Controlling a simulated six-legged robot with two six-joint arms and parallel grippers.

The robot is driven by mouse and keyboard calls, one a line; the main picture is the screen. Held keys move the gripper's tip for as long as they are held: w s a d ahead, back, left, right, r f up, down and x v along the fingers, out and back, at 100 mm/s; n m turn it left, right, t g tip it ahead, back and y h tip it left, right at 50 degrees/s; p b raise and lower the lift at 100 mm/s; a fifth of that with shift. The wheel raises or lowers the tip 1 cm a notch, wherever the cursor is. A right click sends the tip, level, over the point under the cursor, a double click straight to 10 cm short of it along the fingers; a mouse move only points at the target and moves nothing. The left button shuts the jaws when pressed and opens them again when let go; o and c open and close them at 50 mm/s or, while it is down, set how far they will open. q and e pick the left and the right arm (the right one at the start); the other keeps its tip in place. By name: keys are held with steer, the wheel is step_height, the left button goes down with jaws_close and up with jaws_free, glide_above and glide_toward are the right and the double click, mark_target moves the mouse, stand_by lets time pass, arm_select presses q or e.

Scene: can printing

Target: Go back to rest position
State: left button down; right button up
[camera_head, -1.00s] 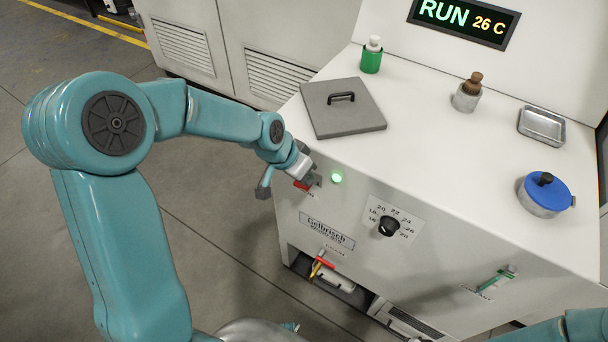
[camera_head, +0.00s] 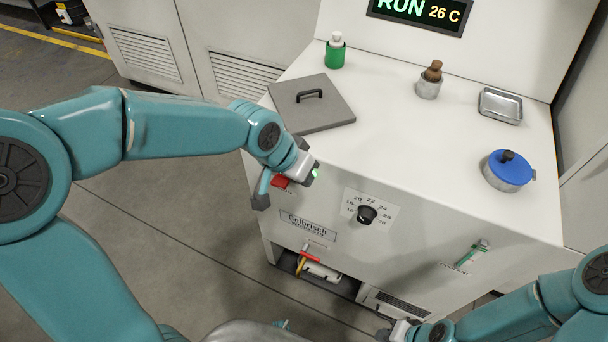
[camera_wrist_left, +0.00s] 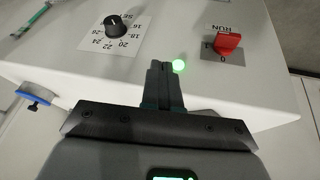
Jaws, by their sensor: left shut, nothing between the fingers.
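My left gripper (camera_head: 312,174) is in front of the upper front edge of the white machine (camera_head: 420,150), close to the glowing green lamp (camera_head: 316,173) and the red switch (camera_head: 281,182). In the left wrist view its fingers (camera_wrist_left: 164,82) are together and empty. There the green lamp (camera_wrist_left: 179,66) shows just beside the fingertips, and the red RUN switch (camera_wrist_left: 228,43) is turned toward the side, free of the gripper. My right gripper (camera_head: 398,331) is low at the bottom edge, partly cut off; its fingers are unclear.
The machine top holds a grey lid (camera_head: 312,104), a green bottle (camera_head: 335,54), a brush in a pot (camera_head: 430,82), a metal tray (camera_head: 500,105) and a blue-lidded pot (camera_head: 508,170). A dial (camera_head: 367,214) and green-handled lever (camera_head: 480,246) are on the front. Floor is open at left.

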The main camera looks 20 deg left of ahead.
arm_select(q)
steer(key=shift+w+d, duration=0.1)
steer(key=shift+d, duration=0.1)
stand_by(0.4)
steer(key=s+d+f+n+g+h, duration=0.1)
steer(key=s+d+f, duration=0.15)
steer(key=f, duration=0.55)
steer(key=s+d+f+n+g, duration=0.1)
steer(key=s+f, duration=0.2)
steer(key=f, duration=0.6)
steer(key=s+d+f+n+g, duration=0.1)
steer(key=s+f+n+g, duration=0.1)
steer(key=s+f, duration=0.9)
steer(key=shift+f, duration=0.4)
steer(key=shift+d, duration=0.1)
